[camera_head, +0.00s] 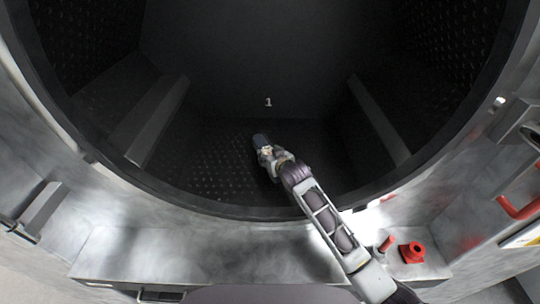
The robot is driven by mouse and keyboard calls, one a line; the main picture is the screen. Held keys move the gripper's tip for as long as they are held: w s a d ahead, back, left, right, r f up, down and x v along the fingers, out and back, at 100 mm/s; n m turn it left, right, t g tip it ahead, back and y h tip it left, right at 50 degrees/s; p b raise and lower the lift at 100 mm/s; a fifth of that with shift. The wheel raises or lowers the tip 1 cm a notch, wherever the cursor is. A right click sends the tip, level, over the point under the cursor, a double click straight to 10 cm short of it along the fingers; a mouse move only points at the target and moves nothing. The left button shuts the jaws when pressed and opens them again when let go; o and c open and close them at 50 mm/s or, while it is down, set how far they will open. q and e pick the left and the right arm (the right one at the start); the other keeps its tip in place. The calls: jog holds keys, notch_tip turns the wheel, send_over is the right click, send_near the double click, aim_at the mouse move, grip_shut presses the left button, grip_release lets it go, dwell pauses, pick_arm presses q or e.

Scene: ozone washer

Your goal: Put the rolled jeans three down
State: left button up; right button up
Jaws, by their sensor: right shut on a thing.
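The rolled jeans (260,140) are a small dark-blue roll inside the dark drum, near the middle of the view. My right gripper (265,150) is shut on them at the end of my right arm, which reaches in from the lower right through the round opening. The jeans stick out just beyond the fingertips. The gripper partly hides them, and I cannot tell whether they touch the drum's floor. My left gripper is not in view.
The washer drum (220,165) has a dark perforated wall, with a raised rib (158,120) on the left and another rib (378,120) on the right. A metal rim surrounds the opening. A red knob (412,252) and a red handle (518,209) are at the right.

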jog(key=o, duration=1.3)
jog(key=shift+f, duration=0.1)
jog(key=shift+s, duration=0.1)
jog(key=shift+b+v, duration=0.35)
jog(key=shift+v, duration=5.6)
